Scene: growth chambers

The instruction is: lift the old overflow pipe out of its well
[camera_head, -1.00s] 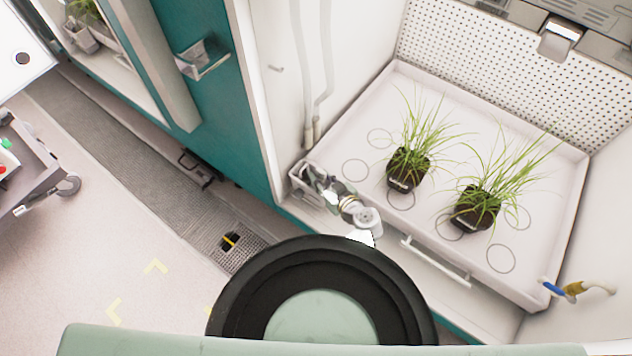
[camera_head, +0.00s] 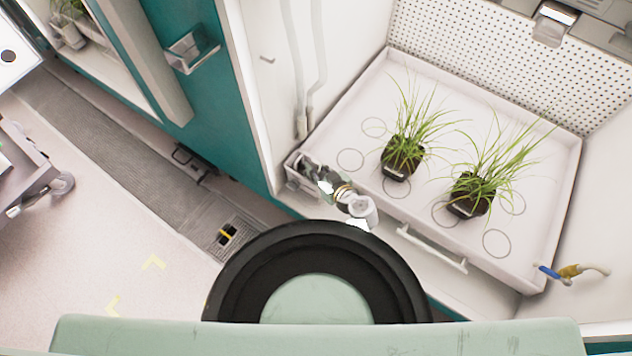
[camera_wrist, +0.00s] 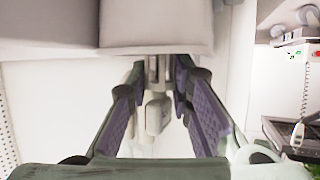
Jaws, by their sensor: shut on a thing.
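My gripper (camera_wrist: 163,68) is seen from behind in the wrist view, with its two purple-padded fingers reaching forward and closing in. A pale, narrow piece (camera_wrist: 157,115), which I take to be the old overflow pipe, shows between the fingers. Its far end is hidden. In the head view my gripper (camera_head: 312,172) is at the well (camera_head: 292,182), a small pale box at the tray's front-left corner. The gripper and arm cover much of the well there. I cannot tell how far the pipe stands out of it.
The white tray (camera_head: 560,215) holds two potted grasses (camera_head: 398,165) (camera_head: 468,203) to the right of my gripper. A white handle (camera_head: 432,250) is on its front. Grey hoses (camera_head: 315,70) hang on the left wall. A blue-handled tap (camera_head: 553,273) is at the right.

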